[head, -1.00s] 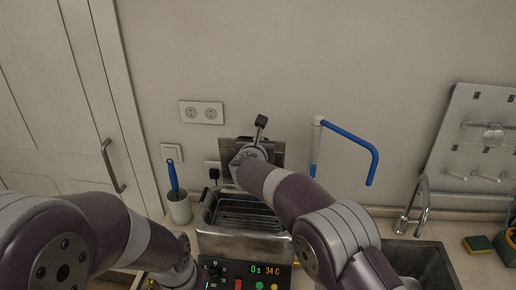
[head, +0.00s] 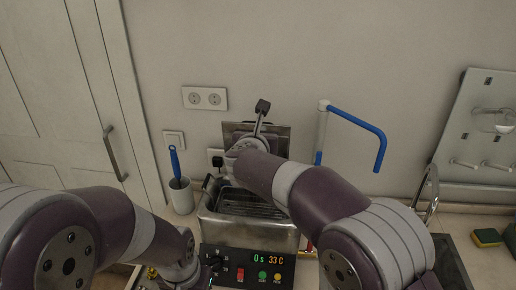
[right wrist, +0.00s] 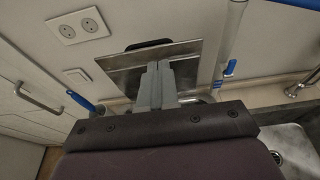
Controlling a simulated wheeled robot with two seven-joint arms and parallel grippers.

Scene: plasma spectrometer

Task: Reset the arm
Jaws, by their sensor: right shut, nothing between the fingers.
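My right arm (head: 315,195) comes in from the right and reaches over the steel bath device (head: 220,228). Its end is at the raised lid (head: 275,140), and its gripper is hidden there. In the right wrist view my right gripper (right wrist: 156,68) is shut and empty, with its fingers in front of the metal lid (right wrist: 185,58). I cannot tell if they touch it. My left arm (head: 110,220) comes in from the left and ends low beside the control panel (head: 247,266); its fingers do not show.
A grey cup with a blue-handled brush (head: 180,195) stands left of the device. A white post with a blue arm (head: 355,130) rises to the right. A wall and sockets (head: 205,98) are behind.

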